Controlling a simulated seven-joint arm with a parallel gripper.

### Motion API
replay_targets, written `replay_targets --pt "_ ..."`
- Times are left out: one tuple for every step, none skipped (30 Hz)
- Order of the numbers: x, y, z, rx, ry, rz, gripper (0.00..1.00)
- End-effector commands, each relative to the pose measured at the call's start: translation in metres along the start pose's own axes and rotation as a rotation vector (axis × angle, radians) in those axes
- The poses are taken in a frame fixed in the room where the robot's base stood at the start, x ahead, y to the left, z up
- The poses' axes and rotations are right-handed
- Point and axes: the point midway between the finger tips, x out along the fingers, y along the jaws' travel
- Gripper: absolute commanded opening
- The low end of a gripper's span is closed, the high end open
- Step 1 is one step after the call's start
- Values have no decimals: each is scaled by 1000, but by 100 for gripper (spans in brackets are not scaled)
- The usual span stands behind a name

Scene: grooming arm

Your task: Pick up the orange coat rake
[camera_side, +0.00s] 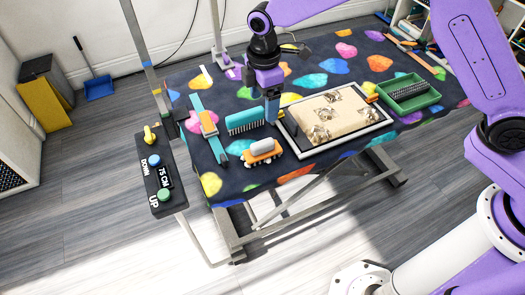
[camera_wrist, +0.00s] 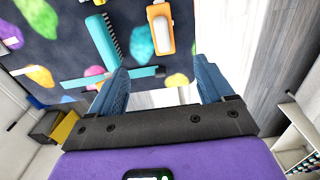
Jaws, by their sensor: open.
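The orange coat rake (camera_side: 263,155) appears to be the orange piece with a pale grip on top, lying near the front edge of the patterned table. In the wrist view it lies at the top, right of centre (camera_wrist: 166,35). My gripper (camera_side: 271,120) points down behind the rake, between a teal comb and a framed tray. In the wrist view its two blue fingers (camera_wrist: 163,82) are apart, with nothing held between them. The rake lies outside the fingers.
A button panel (camera_side: 160,175) stands off the table's left end.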

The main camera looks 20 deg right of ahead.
Motion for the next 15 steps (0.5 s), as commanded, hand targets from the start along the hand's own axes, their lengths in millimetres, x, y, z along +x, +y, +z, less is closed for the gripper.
replay_targets --pt "5 0 0 -2 -2 -2 81" --pt "9 0 0 -2 -2 -3 81" --pt "14 0 0 -1 -3 -4 81" --pt "19 0 0 -1 -3 -3 81" --pt "25 0 1 0 -4 -4 81" --pt "32 0 1 0 -3 -4 81" --pt "38 0 1 1 -3 -4 81" --pt "44 0 1 1 -4 -4 81" --pt "51 0 1 1 -3 -4 81" --pt "57 -1 1 1 -3 -4 81" --pt "63 0 0 1 -3 -3 81" --pt "70 -1 0 0 -4 -4 81" --pt "76 -1 0 1 -3 -3 81" --pt "82 -1 0 1 -3 -4 81" --pt "89 -1 0 1 -3 -4 81"
